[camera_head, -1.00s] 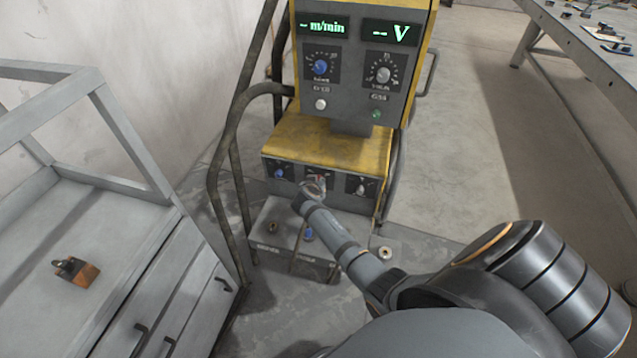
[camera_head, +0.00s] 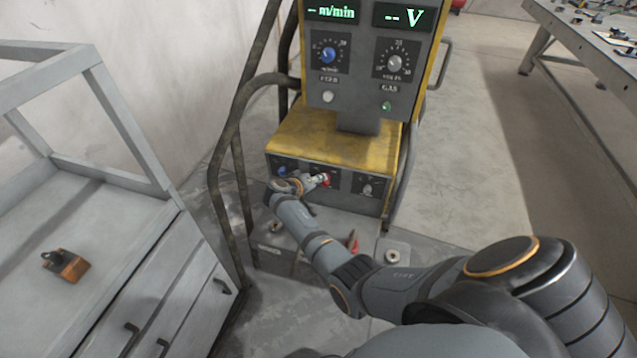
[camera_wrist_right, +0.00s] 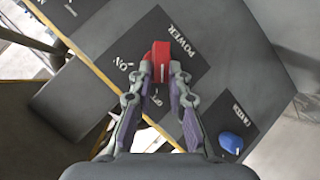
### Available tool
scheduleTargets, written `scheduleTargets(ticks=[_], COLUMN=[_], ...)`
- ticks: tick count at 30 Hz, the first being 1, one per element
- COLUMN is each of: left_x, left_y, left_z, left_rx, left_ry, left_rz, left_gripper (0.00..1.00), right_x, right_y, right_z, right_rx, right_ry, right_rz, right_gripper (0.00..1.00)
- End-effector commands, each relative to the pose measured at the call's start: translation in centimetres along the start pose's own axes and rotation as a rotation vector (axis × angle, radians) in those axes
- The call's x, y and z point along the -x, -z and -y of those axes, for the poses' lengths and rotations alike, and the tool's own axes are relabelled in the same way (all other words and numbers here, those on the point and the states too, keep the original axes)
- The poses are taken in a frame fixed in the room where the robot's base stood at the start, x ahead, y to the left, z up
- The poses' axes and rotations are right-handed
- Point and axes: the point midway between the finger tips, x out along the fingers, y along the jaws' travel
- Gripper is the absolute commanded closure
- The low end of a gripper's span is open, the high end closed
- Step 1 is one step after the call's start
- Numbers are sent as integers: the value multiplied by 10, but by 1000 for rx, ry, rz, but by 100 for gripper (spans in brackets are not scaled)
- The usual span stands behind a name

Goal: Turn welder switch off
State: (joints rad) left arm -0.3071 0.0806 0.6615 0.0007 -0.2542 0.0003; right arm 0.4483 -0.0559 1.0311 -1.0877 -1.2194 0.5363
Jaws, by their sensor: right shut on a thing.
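The welder (camera_head: 345,140) is a yellow and grey machine with lit displays, standing upright in the head view. Its red power switch (camera_head: 325,180) sits on the lower front panel, and it also shows in the right wrist view (camera_wrist_right: 161,60) on a dark plate marked POWER, ON and OFF. My right gripper (camera_head: 318,181) is at the switch. In the right wrist view its two fingertips (camera_wrist_right: 161,75) are closed on the sides of the red switch. The fingers partly cover the OFF lettering. My left gripper is not in view.
A blue knob (camera_head: 283,171) and a grey knob (camera_head: 367,189) flank the switch. Curved dark pipes (camera_head: 226,150) run along the welder's left. A grey cabinet (camera_head: 165,285) stands at left, and a workbench (camera_head: 585,45) at far right. Floor at right is clear.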

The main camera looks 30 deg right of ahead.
Motion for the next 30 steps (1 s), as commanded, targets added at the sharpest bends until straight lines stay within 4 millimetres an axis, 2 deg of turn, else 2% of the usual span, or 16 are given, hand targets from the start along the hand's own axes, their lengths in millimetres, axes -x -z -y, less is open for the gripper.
scheduleTargets(ticks=[6, 15, 16, 20, 30], left_x=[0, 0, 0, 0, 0], left_y=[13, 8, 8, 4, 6], left_z=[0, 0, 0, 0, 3], left_rx=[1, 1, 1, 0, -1], left_ry=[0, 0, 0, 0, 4], left_rz=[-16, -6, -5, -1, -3], left_gripper=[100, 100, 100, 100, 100], right_x=[-1, -1, -1, -1, 1], right_y=[3, 3, 3, 3, 2], right_z=[-3, -3, -3, -3, -3], right_rx=[13, 13, 13, 13, 13], right_ry=[-15, -16, -16, -14, -12], right_rz=[-3, -3, -3, -3, 1], right_gripper=[100, 100, 79, 62, 61])
